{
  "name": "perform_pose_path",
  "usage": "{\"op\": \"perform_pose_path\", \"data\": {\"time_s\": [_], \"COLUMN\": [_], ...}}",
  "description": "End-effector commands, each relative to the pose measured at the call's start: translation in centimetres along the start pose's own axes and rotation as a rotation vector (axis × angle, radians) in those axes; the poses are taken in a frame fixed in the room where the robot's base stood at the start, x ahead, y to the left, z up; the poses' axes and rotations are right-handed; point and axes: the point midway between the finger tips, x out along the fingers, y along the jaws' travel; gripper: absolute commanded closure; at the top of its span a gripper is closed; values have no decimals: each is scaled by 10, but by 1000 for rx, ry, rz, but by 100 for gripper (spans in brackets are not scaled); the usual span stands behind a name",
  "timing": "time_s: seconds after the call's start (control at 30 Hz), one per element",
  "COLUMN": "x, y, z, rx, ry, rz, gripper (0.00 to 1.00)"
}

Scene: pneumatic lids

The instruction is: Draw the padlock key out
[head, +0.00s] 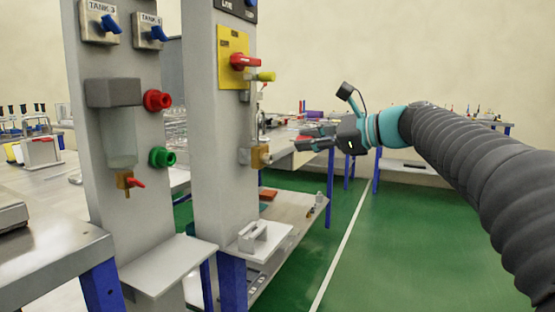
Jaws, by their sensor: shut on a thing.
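A small brass padlock (260,157) hangs from a grey hasp at the right edge of the grey post (222,140), below the yellow plate. My gripper (300,140) comes in from the right, its dark fingers pointing left toward the padlock, a little to its right and slightly above it.
The yellow plate (231,60) carries a red handle (243,61). A yellow-green knob (265,76) sticks out below it. A low shelf with a white handled block (260,240) lies beneath. The left post bears red and green knobs. Green floor is open at right.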

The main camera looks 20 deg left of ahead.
Motion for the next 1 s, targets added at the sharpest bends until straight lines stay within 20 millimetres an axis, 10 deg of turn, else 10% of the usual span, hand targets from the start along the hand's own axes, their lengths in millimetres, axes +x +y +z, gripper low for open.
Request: {"op": "perform_pose_path", "data": {"time_s": [1.0], "x": [-22], "y": [-13], "z": [17], "rx": [0], "ry": [0], "rz": [0], "gripper": [100]}}
